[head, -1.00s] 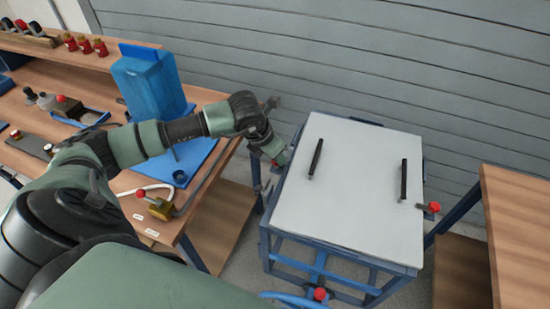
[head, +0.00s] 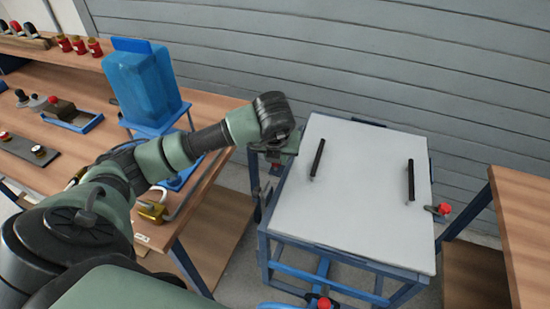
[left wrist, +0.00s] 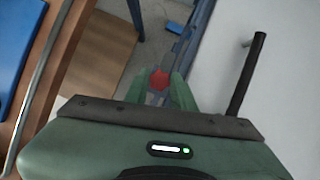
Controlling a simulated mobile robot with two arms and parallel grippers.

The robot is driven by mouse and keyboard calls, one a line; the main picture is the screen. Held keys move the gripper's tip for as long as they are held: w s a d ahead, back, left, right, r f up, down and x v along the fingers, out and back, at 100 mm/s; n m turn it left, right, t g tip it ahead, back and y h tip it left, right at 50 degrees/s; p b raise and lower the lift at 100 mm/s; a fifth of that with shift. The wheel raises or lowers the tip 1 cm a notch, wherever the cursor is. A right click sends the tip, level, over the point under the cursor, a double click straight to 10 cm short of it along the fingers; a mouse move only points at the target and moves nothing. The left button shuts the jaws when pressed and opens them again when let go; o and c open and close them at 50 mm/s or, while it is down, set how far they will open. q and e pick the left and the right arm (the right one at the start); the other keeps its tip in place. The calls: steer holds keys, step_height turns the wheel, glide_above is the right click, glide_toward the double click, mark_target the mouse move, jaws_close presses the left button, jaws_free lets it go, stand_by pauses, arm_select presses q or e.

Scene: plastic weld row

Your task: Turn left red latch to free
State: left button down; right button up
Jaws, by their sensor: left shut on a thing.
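The left latch's red knob (left wrist: 159,79) shows in the left wrist view between the two green fingers of my left gripper (left wrist: 158,92). The fingers are shut on it at the edge of the blue frame. How far the latch is turned cannot be told. My right gripper is not in view.
Another red latch (head: 444,209) is at the panel's right edge and one (head: 324,303) at its front. Two black handles (head: 317,158) (head: 410,180) stand on the panel. A wooden bench (head: 150,210) is close on the left, another table (head: 525,215) on the right.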

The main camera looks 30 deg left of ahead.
arm_select(q)
steer(key=shift+s+d+f, duration=0.15)
steer(key=shift+d+f, duration=0.05)
steer(key=shift+d, duration=0.25)
steer(key=c, duration=1.4)
jaws_free()
steer(key=shift+o, duration=1.2)
steer(key=shift+d+r, duration=0.1)
steer(key=shift+r, duration=0.1)
steer(key=v, duration=0.7)
steer(key=shift+r+b, duration=0.3)
steer(key=shift+r, duration=0.1)
steer(key=shift+d, duration=0.1)
